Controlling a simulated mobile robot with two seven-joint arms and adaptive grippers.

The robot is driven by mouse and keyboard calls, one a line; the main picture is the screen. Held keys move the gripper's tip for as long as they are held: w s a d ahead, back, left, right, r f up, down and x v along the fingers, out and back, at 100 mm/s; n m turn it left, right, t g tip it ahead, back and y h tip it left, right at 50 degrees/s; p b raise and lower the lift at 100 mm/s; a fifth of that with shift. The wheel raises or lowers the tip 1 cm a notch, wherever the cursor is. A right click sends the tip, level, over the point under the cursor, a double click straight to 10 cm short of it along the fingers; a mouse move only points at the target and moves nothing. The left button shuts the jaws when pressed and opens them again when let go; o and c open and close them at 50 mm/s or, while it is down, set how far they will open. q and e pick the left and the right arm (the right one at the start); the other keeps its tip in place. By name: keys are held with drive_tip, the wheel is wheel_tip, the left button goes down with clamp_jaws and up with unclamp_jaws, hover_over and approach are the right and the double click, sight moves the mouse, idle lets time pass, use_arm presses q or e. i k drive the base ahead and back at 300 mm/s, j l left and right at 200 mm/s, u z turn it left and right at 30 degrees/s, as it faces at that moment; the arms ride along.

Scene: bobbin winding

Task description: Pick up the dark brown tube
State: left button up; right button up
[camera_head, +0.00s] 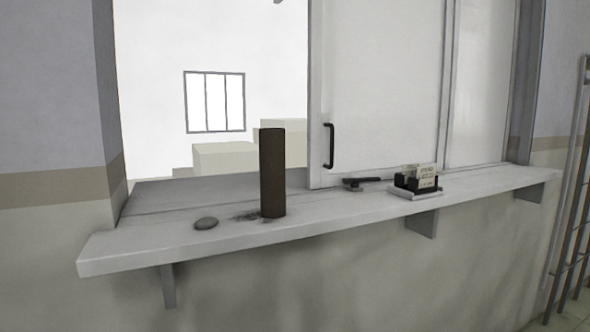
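The dark brown tube (272,174) stands upright on the pale grey shelf (130,250), left of the middle of the head view. Its whole height shows and nothing covers it. Neither of my grippers is in the head view, so I cannot see where they are relative to the tube.
A flat grey stone-like disc (206,223) and a dark smudge or small debris (248,216) lie left of the tube. A dark tool-like object (356,184) and a card holder (418,182) sit to the right. A sliding panel with a black handle (328,146) stands behind the shelf.

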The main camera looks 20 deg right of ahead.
sight(272, 141)
drive_tip(key=i+l, duration=0.2)
drive_tip(key=l, duration=0.15)
drive_tip(key=i+l+z, duration=0.1)
drive_tip(key=l, duration=0.25)
drive_tip(key=i+l, duration=0.3)
